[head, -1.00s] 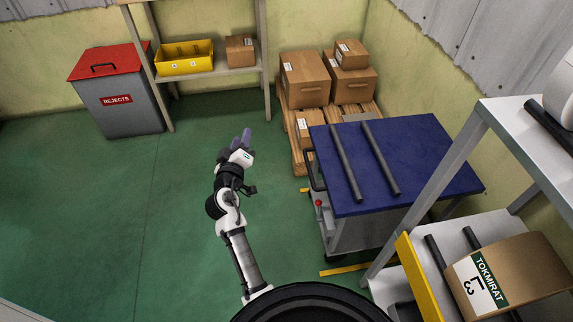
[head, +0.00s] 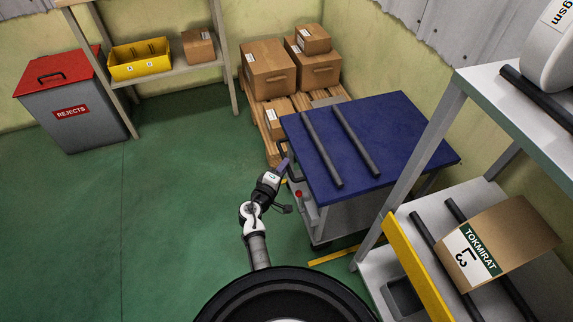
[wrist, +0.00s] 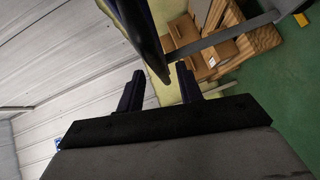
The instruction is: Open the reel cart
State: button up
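The reel cart (head: 400,140) has a dark blue top, a grey body and a dark handle (head: 294,172) on its left side. Two dark rods lie on its top. My gripper (head: 284,163) is at the cart's left side, beside the handle. In the wrist view my gripper (wrist: 160,85) has its two dark fingers apart. A dark bar-like edge comes down between and beyond the fingertips; I cannot tell whether it is the handle or the top's edge, or whether it touches them.
A grey shelf rack (head: 405,190) with a yellow edge, rods and a carton stands close on the cart's right. Cartons on a pallet (head: 272,150) stand behind. A red-lidded rejects bin (head: 75,110) is far left. The green floor at left is clear.

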jog(key=shift+x, duration=1.85)
grip_shut()
